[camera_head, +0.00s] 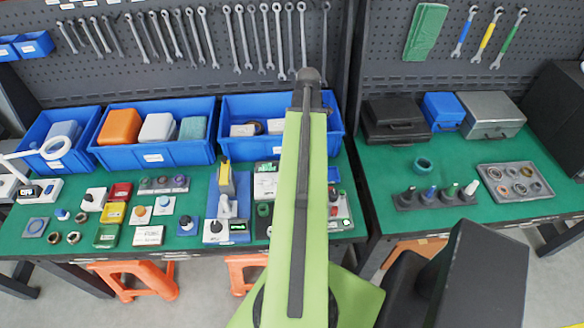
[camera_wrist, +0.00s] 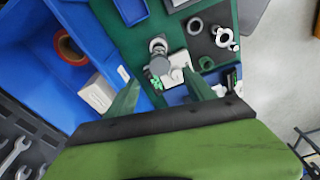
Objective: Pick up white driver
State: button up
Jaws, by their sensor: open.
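The white driver (camera_head: 470,188) stands upright at the right end of a black stand (camera_head: 437,200) on the right-hand green bench, beside the green, blue and black drivers. My gripper (camera_wrist: 160,76) shows in the wrist view with its two green fingers spread apart and nothing held between them. It points down over a bench with a grey and white fixture (camera_wrist: 160,58) beyond the fingertips. In the head view my green arm hides the gripper. I cannot make out the white driver in the wrist view.
A grey tray of round parts (camera_head: 515,182) lies right of the stand, and a dark green ring (camera_head: 423,164) lies behind it. Black, blue and grey cases (camera_head: 492,115) stand at the back. Blue bins (camera_head: 155,152) line the left bench; wrenches hang above.

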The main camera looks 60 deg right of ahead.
jog(key=f+b, duration=0.5)
jog(key=f, duration=0.1)
jog(key=w+f+b, duration=0.1)
jog(key=f+b, duration=0.4)
jog(key=b, duration=0.1)
jog(key=w+f+b, duration=0.1)
jog(key=f+b, duration=0.5)
jog(key=shift+a+f, duration=0.3)
jog(key=shift+a, duration=0.1)
jog(key=shift+r, duration=0.15)
grip_shut()
